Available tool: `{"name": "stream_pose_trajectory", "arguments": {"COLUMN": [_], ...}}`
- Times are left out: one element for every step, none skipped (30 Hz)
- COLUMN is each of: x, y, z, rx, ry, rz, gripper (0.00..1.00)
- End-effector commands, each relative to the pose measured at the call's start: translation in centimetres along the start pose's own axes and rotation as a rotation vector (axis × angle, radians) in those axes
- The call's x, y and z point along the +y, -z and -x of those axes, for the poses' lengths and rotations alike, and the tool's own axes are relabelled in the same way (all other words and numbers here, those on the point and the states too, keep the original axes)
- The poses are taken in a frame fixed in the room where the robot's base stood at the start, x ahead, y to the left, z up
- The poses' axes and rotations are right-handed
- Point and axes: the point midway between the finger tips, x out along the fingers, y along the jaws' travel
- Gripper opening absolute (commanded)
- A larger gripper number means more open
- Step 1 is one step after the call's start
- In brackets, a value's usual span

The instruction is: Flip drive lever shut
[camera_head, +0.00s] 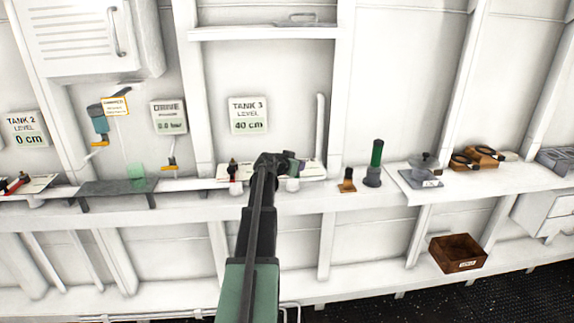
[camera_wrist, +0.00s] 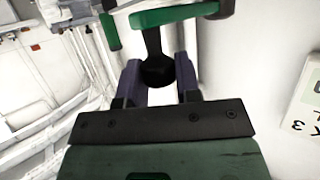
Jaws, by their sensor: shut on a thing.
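In the head view my gripper (camera_head: 277,163) is at the shelf panel below the Tank 3 sign, and my arm hides part of that panel. In the wrist view the two purple fingers of my gripper (camera_wrist: 158,78) are shut on a dark, round-ended stem (camera_wrist: 157,70). A green bar (camera_wrist: 172,14) crosses just above the stem. I cannot tell whether this is the drive lever, as no label shows on it. A drive pressure sign (camera_head: 168,117) reading 0.0 bar hangs to the left, with a small yellow-handled lever (camera_head: 171,163) below it.
A Tank 3 sign (camera_head: 248,115) reads 40 cm. To the right stand a green-topped handle (camera_head: 376,153), a small brown-based piece (camera_head: 347,181) and a grey pot-like fitting (camera_head: 424,168). A wooden box (camera_head: 458,254) is lower right. A white pipe (camera_head: 319,130) rises close behind my gripper.

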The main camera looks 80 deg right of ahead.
Motion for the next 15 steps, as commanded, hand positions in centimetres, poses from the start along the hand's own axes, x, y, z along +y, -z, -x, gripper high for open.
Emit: {"name": "stream_pose_trajectory", "arguments": {"x": [-0.04,0.00,0.03,0.04,0.04,0.04,0.04,0.04,0.03,0.03,0.03,0.03,0.04,0.04,0.05], "y": [0.02,0.03,0.03,0.03,0.03,0.03,0.02,0.02,0.02,0.02,0.02,0.02,0.02,0.02,0.02], "z": [-0.11,-0.13,-0.14,-0.14,-0.14,-0.14,-0.13,-0.14,-0.14,-0.14,-0.14,-0.14,-0.14,-0.14,-0.13], "rx": [-0.001,-0.001,-0.001,-0.001,-0.001,-0.001,-0.001,-0.001,-0.001,-0.001,-0.001,-0.001,-0.001,-0.001,-0.001], "ry": [-0.002,-0.004,-0.005,-0.006,-0.006,-0.006,-0.005,-0.005,-0.005,-0.005,-0.005,-0.005,-0.005,-0.005,-0.005], "rz": [-0.005,-0.006,-0.006,-0.006,-0.006,-0.006,-0.006,-0.006,-0.006,-0.006,-0.006,-0.006,-0.006,-0.005,-0.005], "gripper": [0.00,0.00,0.00,0.00,0.00,0.00,0.00,0.00,0.00,0.00,0.00,0.34,0.39,0.44,0.50]}}
